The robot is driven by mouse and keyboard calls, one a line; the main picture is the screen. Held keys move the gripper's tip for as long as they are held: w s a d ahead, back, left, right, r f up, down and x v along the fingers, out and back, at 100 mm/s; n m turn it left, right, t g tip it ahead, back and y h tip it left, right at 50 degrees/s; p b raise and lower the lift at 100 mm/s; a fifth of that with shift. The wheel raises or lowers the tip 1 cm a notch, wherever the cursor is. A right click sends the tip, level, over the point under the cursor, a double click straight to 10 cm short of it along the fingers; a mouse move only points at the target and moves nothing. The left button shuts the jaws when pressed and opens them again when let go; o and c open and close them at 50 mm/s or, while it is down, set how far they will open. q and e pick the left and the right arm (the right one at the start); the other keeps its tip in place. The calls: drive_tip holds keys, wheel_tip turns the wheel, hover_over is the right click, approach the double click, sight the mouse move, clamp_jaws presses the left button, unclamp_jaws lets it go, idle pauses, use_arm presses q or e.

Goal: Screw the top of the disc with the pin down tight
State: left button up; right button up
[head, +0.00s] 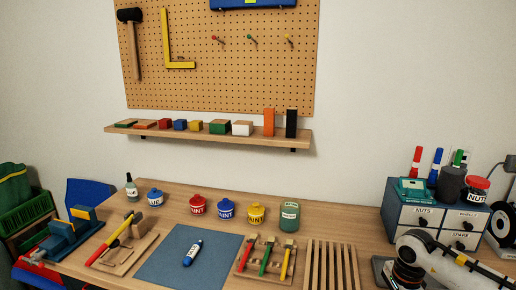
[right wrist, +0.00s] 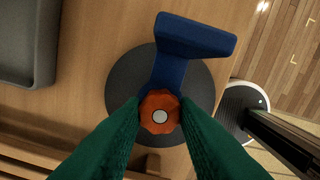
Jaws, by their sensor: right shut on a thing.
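In the right wrist view, a dark grey round disc (right wrist: 122,88) lies on the wooden bench. A blue arm-like piece (right wrist: 185,45) reaches over it from a wide block at the top. An orange scalloped knob (right wrist: 152,98) with a pale round centre, perhaps the pin, sits at the end of the blue piece. My right gripper (right wrist: 160,112) is shut on the knob, one green finger on each side. In the head view my right arm comes in at the lower right and its fingertips are hidden. My left gripper is not in view.
A grey tray (right wrist: 50,40) lies left of the disc, and a pale round base (right wrist: 238,100) is at its right. In the head view a drawer cabinet (head: 433,218) stands behind my arm. A slatted rack (head: 330,262) and blue mat (head: 165,260) fill the bench front.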

drive_tip(key=m, duration=0.8)
drive_tip(key=shift+p, duration=0.4)
drive_tip(key=o, duration=0.5)
